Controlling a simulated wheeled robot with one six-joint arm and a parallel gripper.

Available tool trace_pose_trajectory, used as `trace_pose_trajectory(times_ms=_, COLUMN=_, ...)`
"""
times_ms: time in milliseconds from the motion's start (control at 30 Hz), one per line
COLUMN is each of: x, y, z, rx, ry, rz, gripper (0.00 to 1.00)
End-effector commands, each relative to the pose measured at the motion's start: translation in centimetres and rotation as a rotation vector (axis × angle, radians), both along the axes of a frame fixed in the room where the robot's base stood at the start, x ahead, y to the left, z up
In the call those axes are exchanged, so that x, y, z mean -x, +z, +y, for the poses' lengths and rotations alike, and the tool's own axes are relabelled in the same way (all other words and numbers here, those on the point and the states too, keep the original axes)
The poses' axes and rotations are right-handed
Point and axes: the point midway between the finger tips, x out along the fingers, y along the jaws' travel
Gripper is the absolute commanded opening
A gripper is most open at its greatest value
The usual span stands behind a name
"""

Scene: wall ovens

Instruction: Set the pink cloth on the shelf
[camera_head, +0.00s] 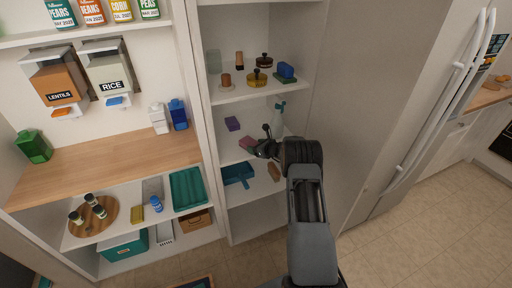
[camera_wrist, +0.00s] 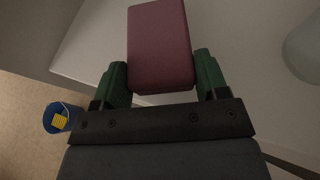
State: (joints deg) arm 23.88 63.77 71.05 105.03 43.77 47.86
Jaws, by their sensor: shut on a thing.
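The pink cloth (camera_wrist: 160,45) is a dark pink, block-shaped piece in the wrist view, held between the two green fingers of my gripper (camera_wrist: 161,78). My gripper is shut on it. In the head view the pink cloth (camera_head: 248,143) shows at the tip of my gripper (camera_head: 262,146), in front of the middle shelf (camera_head: 232,154) of the white cabinet. Whether the pink cloth touches the shelf I cannot tell.
A spray bottle (camera_head: 278,118) stands on the same shelf, behind my gripper. Below are a blue dustpan-like item (camera_head: 238,173) and a brown brush-like item (camera_head: 273,172). Jars and a blue sponge (camera_head: 286,71) sit on the shelf above. A blue bucket (camera_wrist: 57,118) stands on the floor.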

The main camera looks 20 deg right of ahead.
Motion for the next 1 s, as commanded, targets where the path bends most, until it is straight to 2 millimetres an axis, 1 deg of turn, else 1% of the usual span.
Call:
trace_pose_trajectory(times_ms=167, x=0.0, y=-0.4, z=0.0, rx=0.0, ry=0.0, rz=0.0, gripper=0.41)
trace_pose_trajectory(times_ms=200, x=0.0, y=-0.3, z=0.0, rx=0.0, ry=0.0, rz=0.001, gripper=0.7)
trace_pose_trajectory(times_ms=433, x=0.0, y=-0.3, z=0.0, rx=0.0, ry=0.0, rz=0.001, gripper=0.92)
trace_pose_trajectory(times_ms=667, x=0.0, y=-0.2, z=0.0, rx=0.0, ry=0.0, rz=0.001, gripper=0.93)
trace_pose_trajectory(times_ms=800, x=0.1, y=0.3, z=-0.1, rx=-0.001, ry=-0.001, rz=0.0, gripper=0.93)
trace_pose_trajectory(times_ms=867, x=0.8, y=0.4, z=-0.4, rx=-0.001, ry=-0.003, rz=0.0, gripper=0.93)
trace_pose_trajectory(times_ms=1000, x=2.9, y=1.3, z=-1.3, rx=-0.001, ry=-0.004, rz=0.0, gripper=0.93)
